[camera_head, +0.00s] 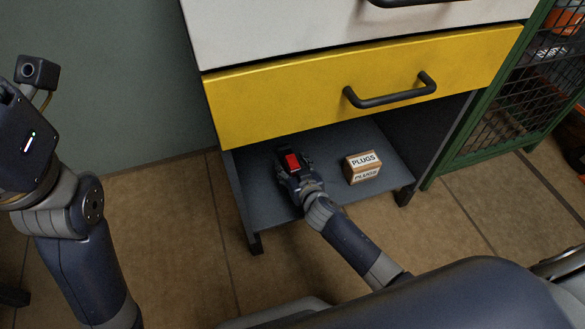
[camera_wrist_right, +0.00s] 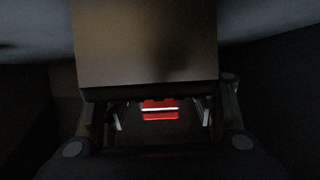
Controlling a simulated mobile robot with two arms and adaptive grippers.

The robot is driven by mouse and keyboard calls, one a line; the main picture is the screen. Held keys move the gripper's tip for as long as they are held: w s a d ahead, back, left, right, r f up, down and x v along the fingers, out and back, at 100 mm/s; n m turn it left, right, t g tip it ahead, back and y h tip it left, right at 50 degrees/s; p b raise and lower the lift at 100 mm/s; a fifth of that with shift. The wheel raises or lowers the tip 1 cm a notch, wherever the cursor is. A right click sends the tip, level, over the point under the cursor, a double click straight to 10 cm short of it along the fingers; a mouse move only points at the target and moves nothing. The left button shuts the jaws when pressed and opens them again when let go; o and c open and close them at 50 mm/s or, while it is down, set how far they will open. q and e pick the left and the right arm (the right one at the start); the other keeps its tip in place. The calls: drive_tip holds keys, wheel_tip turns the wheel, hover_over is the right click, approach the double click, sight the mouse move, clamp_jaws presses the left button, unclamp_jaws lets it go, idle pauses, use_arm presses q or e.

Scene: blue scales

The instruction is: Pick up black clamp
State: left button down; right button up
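My right gripper (camera_head: 288,160) reaches into the open bottom shelf of the cabinet, under the yellow drawer. A red part (camera_head: 292,162) with dark edges shows at the gripper; in the right wrist view the red part (camera_wrist_right: 160,110), with a pale stripe, sits between the two spread fingers, with gaps at both sides. No separate black clamp can be made out; I cannot tell whether the red part belongs to it. My left arm stands at the left of the head view, with its gripper out of the picture.
A "PLUGS" box (camera_head: 362,167) stands on the bottom shelf (camera_head: 255,190), right of my right gripper. The yellow drawer (camera_head: 300,100) with a black handle (camera_head: 390,97) hangs above. A green mesh cage (camera_head: 515,100) stands at the right.

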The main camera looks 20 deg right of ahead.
drive_tip(key=c, duration=0.9)
drive_tip(key=shift+r, duration=0.1)
drive_tip(key=shift+c, duration=0.2)
